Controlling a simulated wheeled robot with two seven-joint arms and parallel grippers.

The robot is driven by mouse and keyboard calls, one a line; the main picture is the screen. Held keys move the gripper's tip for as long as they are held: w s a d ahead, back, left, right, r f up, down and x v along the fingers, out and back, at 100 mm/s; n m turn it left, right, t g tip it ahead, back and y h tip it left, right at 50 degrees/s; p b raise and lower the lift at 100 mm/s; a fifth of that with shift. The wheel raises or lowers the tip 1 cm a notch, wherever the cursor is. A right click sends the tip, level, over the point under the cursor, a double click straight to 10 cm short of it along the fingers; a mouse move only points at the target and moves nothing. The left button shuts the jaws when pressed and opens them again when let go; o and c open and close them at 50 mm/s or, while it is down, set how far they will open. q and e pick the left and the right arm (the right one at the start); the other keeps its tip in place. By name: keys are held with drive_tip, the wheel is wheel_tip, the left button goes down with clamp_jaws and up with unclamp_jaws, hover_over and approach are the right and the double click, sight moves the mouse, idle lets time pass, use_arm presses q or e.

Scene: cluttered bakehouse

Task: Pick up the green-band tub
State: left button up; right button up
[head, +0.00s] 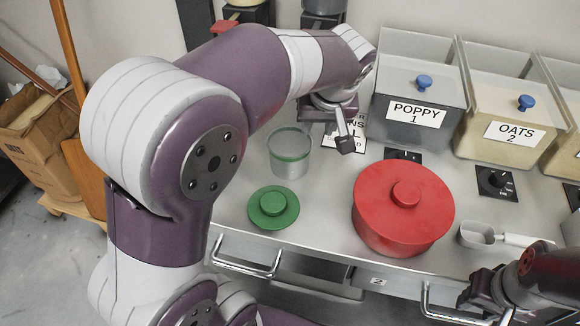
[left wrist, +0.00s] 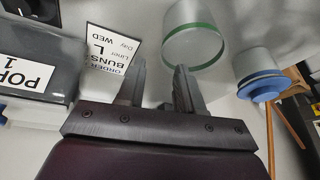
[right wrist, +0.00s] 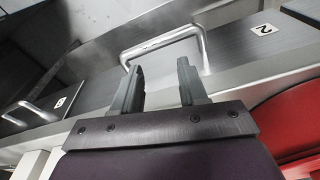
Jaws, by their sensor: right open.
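The green-band tub (head: 290,164) is a clear, open tub with a green band near its rim. It stands upright on the steel counter, left of my left gripper (head: 338,138) in the head view. In the left wrist view the tub (left wrist: 194,22) is beyond the fingertips, a little right of them, and cut off by the top edge. My left gripper (left wrist: 158,75) is open, with nothing between its fingers, apart from the tub. My right gripper (right wrist: 160,72) is open and empty, in front of the drawer handles.
A green lid (head: 273,206) lies in front of the tub. A large red-lidded container (head: 403,205) stands to its right. Bins marked POPPY (head: 410,112) and OATS (head: 505,132) stand behind. A scoop (head: 500,238) lies at right. A blue-and-white item (left wrist: 264,84) shows in the left wrist view.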

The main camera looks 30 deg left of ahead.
sight(312, 141)
use_arm(q)
drive_tip(key=x, duration=0.5)
drive_tip(key=shift+s+f, duration=0.1)
drive_tip(key=shift+s, duration=0.25)
drive_tip(key=shift+w+a+f, duration=0.15)
drive_tip(key=shift+w+f, duration=0.05)
drive_tip(key=shift+f, duration=0.15)
clamp_jaws()
